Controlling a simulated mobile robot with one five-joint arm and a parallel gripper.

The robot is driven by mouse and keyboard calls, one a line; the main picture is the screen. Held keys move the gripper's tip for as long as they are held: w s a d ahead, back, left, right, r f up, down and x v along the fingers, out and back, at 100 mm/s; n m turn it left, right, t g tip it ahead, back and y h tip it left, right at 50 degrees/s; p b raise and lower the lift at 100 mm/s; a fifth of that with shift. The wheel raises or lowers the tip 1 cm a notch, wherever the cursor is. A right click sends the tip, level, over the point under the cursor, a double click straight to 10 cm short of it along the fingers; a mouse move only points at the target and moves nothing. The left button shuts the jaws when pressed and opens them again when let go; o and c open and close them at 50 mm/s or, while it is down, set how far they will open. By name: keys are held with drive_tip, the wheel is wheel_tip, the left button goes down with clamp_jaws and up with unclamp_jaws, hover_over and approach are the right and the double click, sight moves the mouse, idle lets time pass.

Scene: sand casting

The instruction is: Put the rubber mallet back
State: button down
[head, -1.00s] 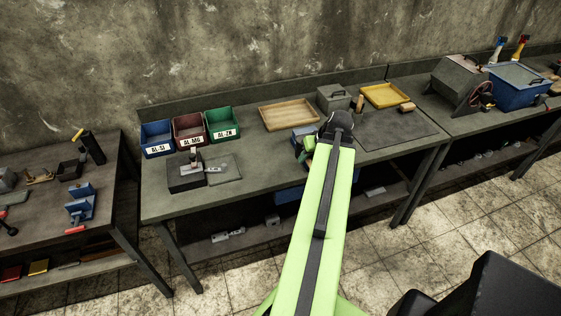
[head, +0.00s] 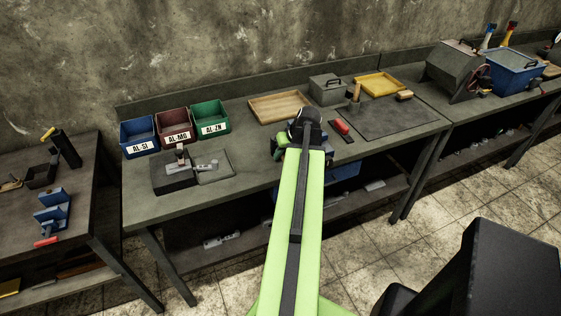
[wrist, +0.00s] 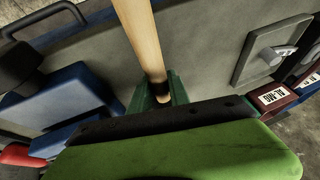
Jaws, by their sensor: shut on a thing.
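My gripper (wrist: 162,92) is shut on a pale wooden handle in the wrist view, which I take to be the rubber mallet (wrist: 142,38). The handle runs up out of the top of the frame, and its lower end has a dark band between the green jaws. The mallet's head is not visible. In the head view the end of my arm is over the front of the middle bench (head: 243,190).
Blue, red and green bins (head: 175,127) stand at the bench's back left. A wooden tray (head: 281,107), grey box (head: 327,90) and yellow tray (head: 379,84) stand behind. A red-handled tool (head: 342,128) lies right of my arm. A blue item (wrist: 60,95) is close to my gripper.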

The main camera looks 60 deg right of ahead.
drive_tip(key=shift+f, duration=0.3)
drive_tip(key=c, duration=1.2)
unclamp_jaws()
drive_tip(key=shift+s, duration=0.1)
drive_tip(key=shift+c, duration=0.2)
drive_tip(key=shift+r, duration=0.1)
drive_tip(key=shift+r+p, duration=0.15)
drive_tip(key=shift+p, duration=0.15)
drive_tip(key=d+p+v, duration=0.1)
drive_tip(key=p+v, duration=0.9)
drive_tip(key=v, duration=0.1)
drive_tip(key=shift+a+r+p, duration=0.3)
drive_tip(key=shift+a+r, duration=0.1)
drive_tip(key=shift+a, duration=0.1)
